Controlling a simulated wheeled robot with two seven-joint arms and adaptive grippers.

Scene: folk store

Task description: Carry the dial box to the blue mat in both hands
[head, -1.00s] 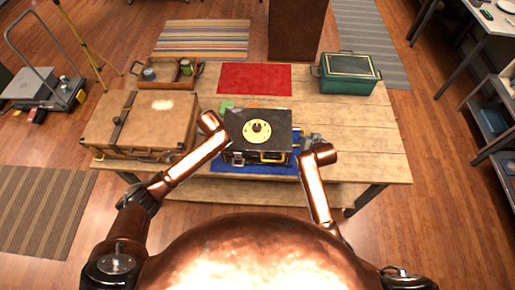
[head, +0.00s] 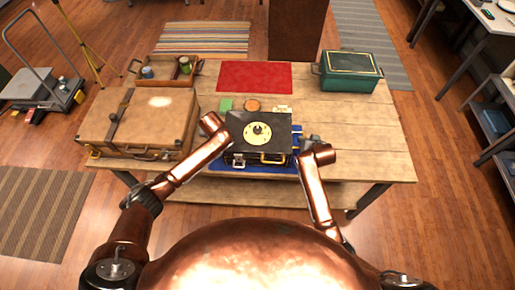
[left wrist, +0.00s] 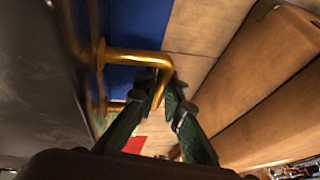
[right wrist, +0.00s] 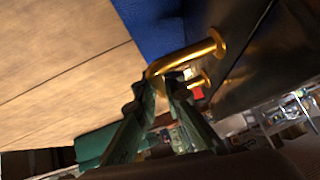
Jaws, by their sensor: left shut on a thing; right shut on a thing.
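The dial box (head: 240,148) is black with a cream round dial (head: 258,134) on top. It is over the blue mat (head: 268,169) near the table's front edge; the mat shows along the front and right side. I cannot tell whether its underside touches the mat. My left gripper (left wrist: 160,88) is shut on the brass handle (left wrist: 135,57) on the box's left side. My right gripper (right wrist: 160,88) is shut on the brass handle (right wrist: 190,55) on the right side. Both fingertips are hidden in the head view.
A brown case (head: 150,125) stands close on the left. A green chest (head: 348,84) stands at the back right, a red mat (head: 255,76) at the back middle, a wooden tray (head: 152,83) at the back left. Small items (head: 252,105) lie just behind the box. The table's right side is clear.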

